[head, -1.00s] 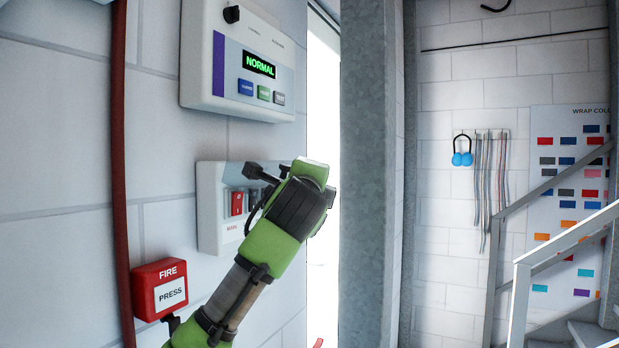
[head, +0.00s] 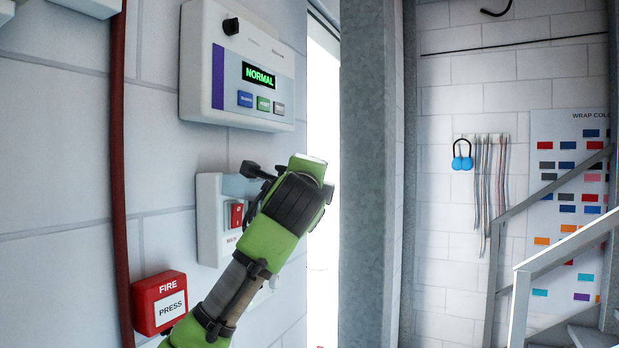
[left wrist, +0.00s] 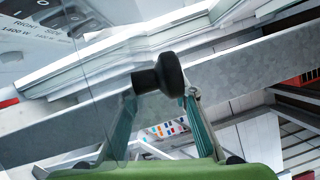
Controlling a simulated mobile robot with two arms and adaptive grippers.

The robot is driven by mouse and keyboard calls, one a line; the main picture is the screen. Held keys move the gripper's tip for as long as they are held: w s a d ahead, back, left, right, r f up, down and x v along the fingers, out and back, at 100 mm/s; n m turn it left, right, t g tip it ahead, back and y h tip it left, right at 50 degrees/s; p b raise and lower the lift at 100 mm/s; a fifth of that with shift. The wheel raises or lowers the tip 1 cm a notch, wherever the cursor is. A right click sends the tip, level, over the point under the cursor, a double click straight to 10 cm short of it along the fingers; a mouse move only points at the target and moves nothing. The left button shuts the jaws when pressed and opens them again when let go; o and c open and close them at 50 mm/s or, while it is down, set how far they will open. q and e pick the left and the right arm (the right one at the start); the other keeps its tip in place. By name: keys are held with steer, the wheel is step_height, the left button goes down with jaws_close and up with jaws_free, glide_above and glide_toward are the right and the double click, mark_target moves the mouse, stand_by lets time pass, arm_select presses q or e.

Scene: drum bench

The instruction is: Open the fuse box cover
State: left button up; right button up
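The fuse box (head: 208,222) is a white box on the left wall in the head view. A red switch (head: 237,215) shows on it, with a pale translucent patch above; my left arm hides much of its right side. In the left wrist view a clear pane (left wrist: 95,85), seemingly the cover, slants at left and carries a black knob (left wrist: 170,75). My left gripper (left wrist: 160,95) has its fingers apart, with the knob at and between the tips; firm contact cannot be told. In the head view the left gripper (head: 262,178) is before the box. My right gripper is out of view.
A white panel (head: 205,70) reading NORMAL hangs above the fuse box. A red fire button (head: 160,302) is below left, beside a red pipe (head: 118,180). A grey steel column (head: 368,170) stands right of the arm. Stair railings (head: 515,300) are further right.

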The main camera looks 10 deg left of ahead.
arm_select(q)
steer(key=shift+w+d+f, duration=0.1)
steer(key=shift+w+f, duration=0.05)
steer(key=shift+f, duration=0.05)
steer(key=s+f, duration=0.1)
steer(key=s, duration=1.1)
steer(key=shift+d+f, duration=0.15)
